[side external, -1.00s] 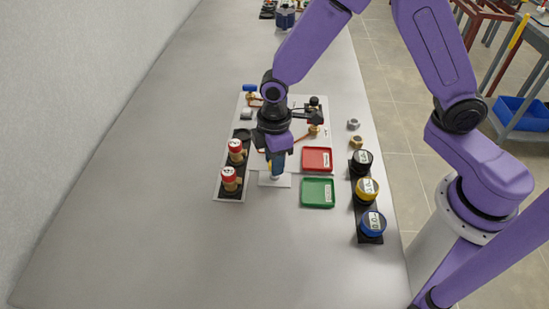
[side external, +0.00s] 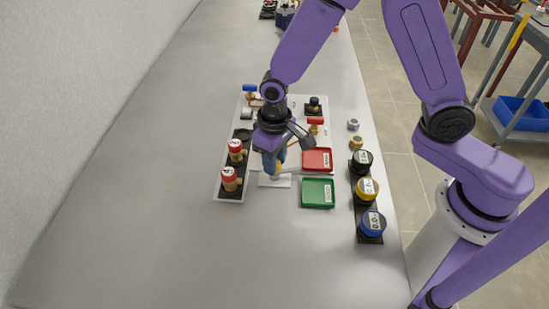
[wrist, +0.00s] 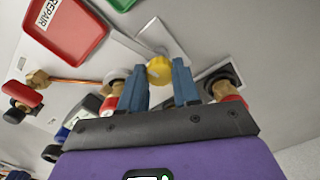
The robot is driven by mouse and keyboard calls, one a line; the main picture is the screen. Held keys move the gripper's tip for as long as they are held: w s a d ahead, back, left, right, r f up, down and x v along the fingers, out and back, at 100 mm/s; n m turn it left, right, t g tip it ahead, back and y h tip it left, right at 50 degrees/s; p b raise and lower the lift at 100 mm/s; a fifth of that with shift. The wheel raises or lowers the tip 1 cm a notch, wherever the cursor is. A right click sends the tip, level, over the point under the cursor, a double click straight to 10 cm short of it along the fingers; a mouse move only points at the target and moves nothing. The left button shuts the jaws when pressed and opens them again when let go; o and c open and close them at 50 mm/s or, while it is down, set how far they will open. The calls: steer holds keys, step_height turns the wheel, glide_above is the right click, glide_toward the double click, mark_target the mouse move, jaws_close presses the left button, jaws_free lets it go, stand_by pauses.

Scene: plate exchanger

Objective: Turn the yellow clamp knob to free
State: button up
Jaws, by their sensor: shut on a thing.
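The yellow clamp knob (wrist: 159,69) sits between the two blue fingers of my gripper (wrist: 160,84) in the wrist view. My gripper is shut on it. In the side external view my gripper (side external: 273,164) points down at the front of the white fixture board (side external: 232,196), above a small pale base plate (side external: 266,182). The knob is mostly hidden by the fingers there, with a bit of yellow showing. I cannot read the knob's marking or turn position.
A red tray (side external: 317,159) and a green tray (side external: 318,193) lie to the right. Red-capped fittings (side external: 229,180) stand close on the left. Black, yellow and blue round pots (side external: 367,190) stand farther right. The table front is clear.

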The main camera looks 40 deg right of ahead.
steer(key=shift+m, duration=1.5)
steer(key=o, duration=1.1)
steer(key=shift+c, duration=0.2)
steer(key=shift+r, duration=0.1)
step_height(320, 180, up, 17)
steer(key=shift+r, duration=0.1)
